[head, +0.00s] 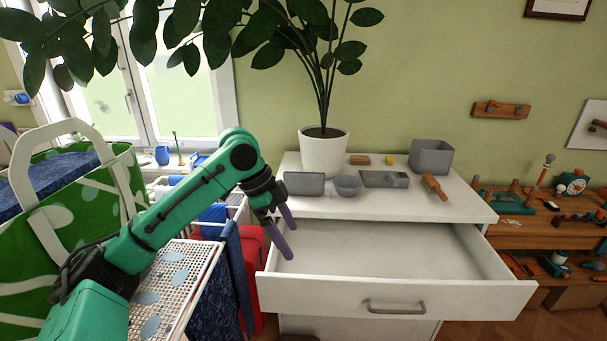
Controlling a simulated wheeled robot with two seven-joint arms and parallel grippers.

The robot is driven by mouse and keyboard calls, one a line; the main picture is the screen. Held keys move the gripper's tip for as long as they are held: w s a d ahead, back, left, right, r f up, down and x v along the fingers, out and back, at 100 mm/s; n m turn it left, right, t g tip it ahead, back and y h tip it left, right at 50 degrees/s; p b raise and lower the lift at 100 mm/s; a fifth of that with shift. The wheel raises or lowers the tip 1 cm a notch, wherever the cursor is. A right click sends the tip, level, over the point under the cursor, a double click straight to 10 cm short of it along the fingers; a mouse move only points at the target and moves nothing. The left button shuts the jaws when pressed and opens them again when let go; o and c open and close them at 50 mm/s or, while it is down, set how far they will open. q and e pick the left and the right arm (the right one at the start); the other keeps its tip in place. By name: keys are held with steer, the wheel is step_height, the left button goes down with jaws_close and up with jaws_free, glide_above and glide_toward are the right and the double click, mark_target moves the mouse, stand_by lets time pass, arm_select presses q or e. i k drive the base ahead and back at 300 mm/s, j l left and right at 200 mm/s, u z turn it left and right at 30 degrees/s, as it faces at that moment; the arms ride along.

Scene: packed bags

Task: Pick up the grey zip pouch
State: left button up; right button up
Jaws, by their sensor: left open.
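A grey, flat-sided rectangular thing (304,183) lies at the left front of the white dresser top; it may be the grey zip pouch, but no zip can be made out. My left gripper (290,241) is open, with two purple fingers and nothing between them. It is over the left end of the open drawer, in front of and a little left of the grey thing, apart from it in the picture. My right gripper is not in view.
A grey bowl (348,186), a divided tray (385,179), a grey bin (431,158) and a wooden piece (434,186) share the dresser top with a potted plant (323,153). The drawer (395,297) below stands open and looks empty. A green bag (75,215) is at left.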

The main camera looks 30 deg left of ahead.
mark_target(297, 183)
steer(key=i+j, duration=1.2)
steer(key=i, duration=0.1)
